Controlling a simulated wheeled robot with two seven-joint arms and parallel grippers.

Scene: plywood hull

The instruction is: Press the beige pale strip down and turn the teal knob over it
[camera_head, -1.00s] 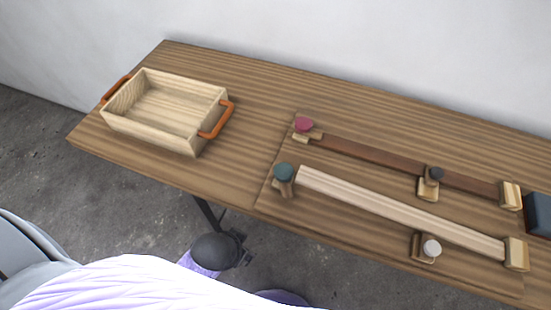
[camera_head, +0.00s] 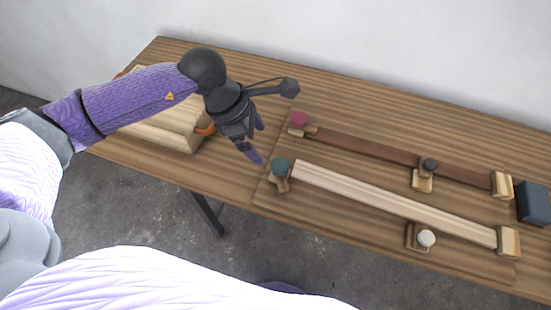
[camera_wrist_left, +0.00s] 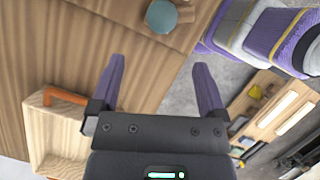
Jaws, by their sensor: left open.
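The beige pale strip (camera_head: 385,201) lies along the front of the board, its right end at a light wooden block (camera_head: 508,242). The teal knob (camera_head: 280,165) stands on a small wooden post just beyond the strip's left end, apart from my gripper; it also shows at the top of the left wrist view (camera_wrist_left: 162,15). My left gripper (camera_head: 257,142) is open and empty, above the table to the left of the teal knob. Its two purple fingers (camera_wrist_left: 157,85) are spread in the left wrist view. My right gripper is not in view.
A wooden tray (camera_head: 170,141) with orange handles stands at the left, partly hidden by my left arm. A brown strip (camera_head: 370,152) with a red knob (camera_head: 298,119) and a dark knob (camera_head: 430,164) lies behind. A white knob (camera_head: 426,238) stands in front; a dark blue block (camera_head: 532,203) is at the right.

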